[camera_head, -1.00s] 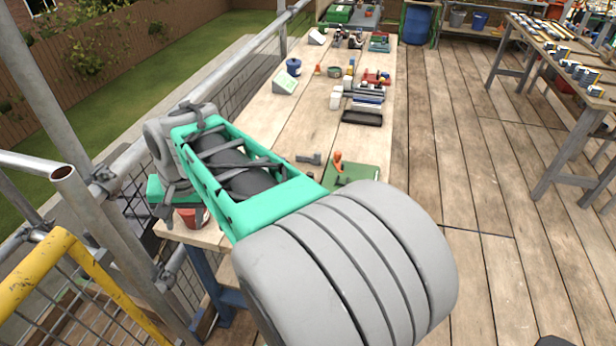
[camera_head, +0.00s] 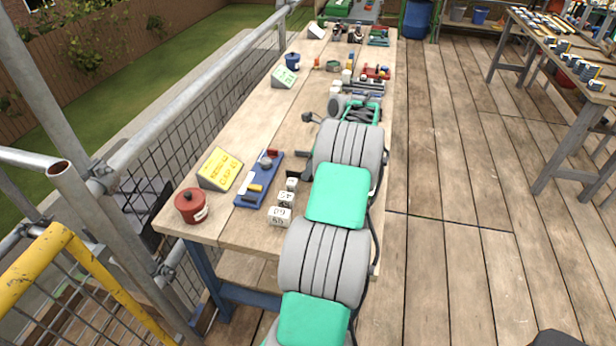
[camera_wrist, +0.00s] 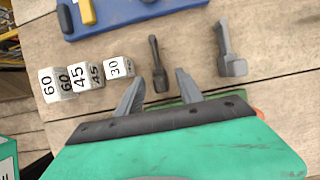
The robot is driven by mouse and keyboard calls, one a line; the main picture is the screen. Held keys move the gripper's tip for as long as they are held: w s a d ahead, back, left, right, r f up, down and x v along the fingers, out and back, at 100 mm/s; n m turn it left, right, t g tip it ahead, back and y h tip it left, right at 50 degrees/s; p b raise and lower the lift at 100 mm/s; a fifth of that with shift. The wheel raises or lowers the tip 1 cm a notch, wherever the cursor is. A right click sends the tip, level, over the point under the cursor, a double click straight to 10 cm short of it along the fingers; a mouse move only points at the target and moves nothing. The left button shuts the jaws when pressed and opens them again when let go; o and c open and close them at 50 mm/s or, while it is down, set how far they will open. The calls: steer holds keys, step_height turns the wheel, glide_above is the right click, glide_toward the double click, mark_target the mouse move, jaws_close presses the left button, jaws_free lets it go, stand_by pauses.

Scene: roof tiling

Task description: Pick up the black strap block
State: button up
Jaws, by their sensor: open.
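In the wrist view, a small black, elongated block (camera_wrist: 157,52) with a wider end lies on the wooden table; I take it to be the strap block. A dark piece beside the white cubes (camera_head: 297,174) in the head view seems to be the same thing, partly hidden by my arm. My gripper (camera_wrist: 160,78) is open, its two grey fingertips apart on either side of the block's near end. I cannot tell whether they touch it. In the head view my arm hides the gripper.
White cubes marked 60, 45 and 30 (camera_wrist: 118,67) stand left of the block in the wrist view. A grey tool (camera_wrist: 228,52) lies to its right. A blue tray (camera_wrist: 130,15) with small parts is beyond. A red pot (camera_head: 191,206) and yellow sign (camera_head: 220,169) stand at the table's near end.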

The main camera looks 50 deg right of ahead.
steer(key=shift+w+a+f, duration=0.1)
steer(key=shift+w+f, duration=0.15)
steer(key=shift+f, duration=0.3)
steer(key=shift+c, duration=0.4)
jaws_close()
